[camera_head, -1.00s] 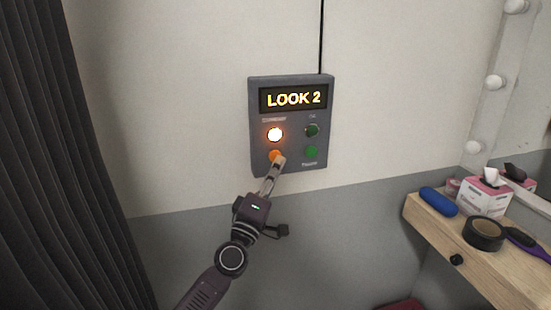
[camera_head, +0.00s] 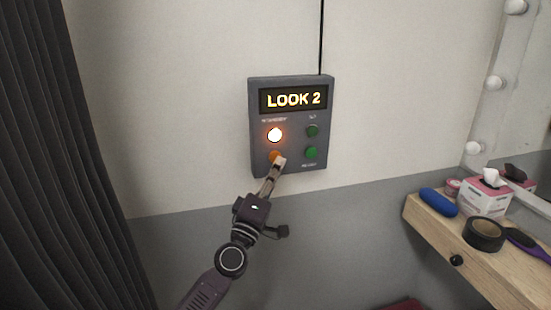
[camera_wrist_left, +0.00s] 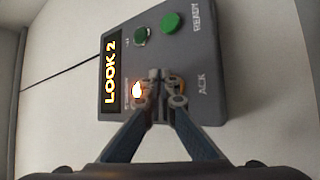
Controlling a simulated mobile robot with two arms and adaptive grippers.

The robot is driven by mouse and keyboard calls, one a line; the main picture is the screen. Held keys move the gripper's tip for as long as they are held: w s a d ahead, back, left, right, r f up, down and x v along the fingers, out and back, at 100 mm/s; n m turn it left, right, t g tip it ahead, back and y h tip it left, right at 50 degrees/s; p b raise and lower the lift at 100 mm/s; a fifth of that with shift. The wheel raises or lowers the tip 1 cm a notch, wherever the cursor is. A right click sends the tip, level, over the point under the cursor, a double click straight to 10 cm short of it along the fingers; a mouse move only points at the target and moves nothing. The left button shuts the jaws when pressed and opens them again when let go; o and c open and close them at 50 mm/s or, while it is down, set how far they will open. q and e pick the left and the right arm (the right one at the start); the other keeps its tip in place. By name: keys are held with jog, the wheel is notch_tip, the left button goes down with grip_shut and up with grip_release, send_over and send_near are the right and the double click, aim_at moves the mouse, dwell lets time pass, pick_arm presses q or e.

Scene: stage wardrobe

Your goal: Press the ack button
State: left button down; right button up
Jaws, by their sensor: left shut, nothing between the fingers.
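The grey cue box (camera_head: 290,165) hangs on the wall with a display reading "LOOK 2". The orange ack button (camera_head: 273,154) is at its lower left, partly hidden by my left gripper. My left gripper (camera_head: 280,161) is shut and empty, its fingertips at the ack button's lower right side. In the left wrist view the box (camera_wrist_left: 215,60) appears turned sideways. The closed fingertips (camera_wrist_left: 158,76) are in front of it, and orange of the ack button (camera_wrist_left: 180,86) shows beside them, near the "ACK" label. I cannot tell whether they touch it. My right gripper is out of view.
A lit button (camera_head: 275,134) is above the ack button, with two green buttons (camera_head: 311,152) to the right. A wooden shelf (camera_head: 440,236) holds a tissue box (camera_head: 487,197), black tape roll (camera_head: 484,233) and blue object (camera_head: 438,201). A dark curtain (camera_head: 65,160) hangs left.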

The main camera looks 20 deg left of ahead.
pick_arm(q)
jog(key=shift+w+a, duration=0.25)
jog(key=shift+w, duration=0.1)
jog(key=shift+w+a+b, duration=0.25)
jog(key=shift+w+b, duration=0.1)
dwell(0.8)
jog(key=shift+s+r, duration=0.1)
dwell(0.3)
jog(key=shift+s+d+p, duration=0.45)
jog(key=shift+s+p, duration=0.1)
jog(key=shift+s, duration=0.1)
jog(key=s+d+p, duration=0.1)
jog(key=s, duration=0.1)
jog(key=s+d+p, duration=0.1)
jog(key=s, duration=0.1)
jog(key=shift+d, duration=0.4)
